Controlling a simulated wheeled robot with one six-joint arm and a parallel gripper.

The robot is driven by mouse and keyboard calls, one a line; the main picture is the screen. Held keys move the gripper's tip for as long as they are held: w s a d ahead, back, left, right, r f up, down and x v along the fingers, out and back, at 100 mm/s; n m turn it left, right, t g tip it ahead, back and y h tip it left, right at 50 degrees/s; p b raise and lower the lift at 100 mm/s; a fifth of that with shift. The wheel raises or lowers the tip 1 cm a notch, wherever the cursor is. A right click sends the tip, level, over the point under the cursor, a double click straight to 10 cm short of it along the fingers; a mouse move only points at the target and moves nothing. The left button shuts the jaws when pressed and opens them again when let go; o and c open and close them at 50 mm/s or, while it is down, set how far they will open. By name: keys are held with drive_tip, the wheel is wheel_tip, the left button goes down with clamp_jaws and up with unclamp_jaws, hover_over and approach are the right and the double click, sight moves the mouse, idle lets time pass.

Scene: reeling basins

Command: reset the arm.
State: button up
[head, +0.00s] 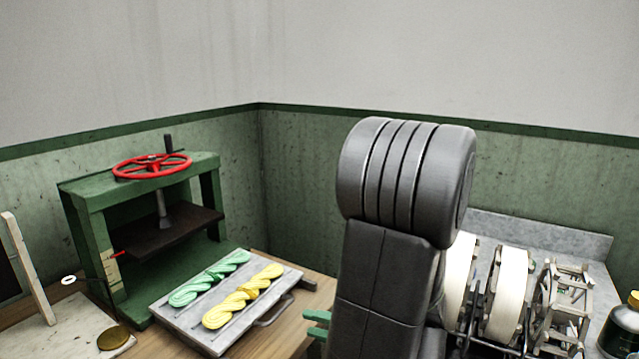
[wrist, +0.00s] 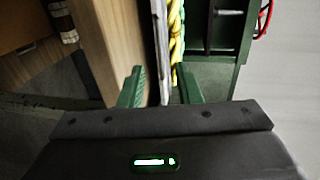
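My arm (head: 390,270) rises in the middle of the head view, its dark rounded joint in front of the back corner. My gripper has green fingers, and in the wrist view (wrist: 160,86) they stand apart with nothing held between them. In the head view only a bit of green finger (head: 317,323) shows left of the arm, near the table's edge; the rest is hidden behind the arm. Beyond the fingers in the wrist view are the tray's edge (wrist: 162,40) and yellow skein (wrist: 176,35).
A grey tray (head: 168,318) holds green (head: 208,279) and yellow (head: 243,296) skeins on the wooden table. A green press (head: 85,200) with a red wheel (head: 152,166) stands behind it. White reels (head: 508,290) and a dark bottle (head: 622,330) are at right.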

approach(279, 315)
drive_tip(key=x, duration=0.5)
drive_tip(key=p+x, duration=0.1)
drive_tip(key=x, duration=0.4)
drive_tip(key=shift+r, duration=0.25)
drive_tip(key=shift+p+x, duration=0.5)
drive_tip(key=shift+x, duration=0.5)
drive_tip(key=shift+r, duration=0.15)
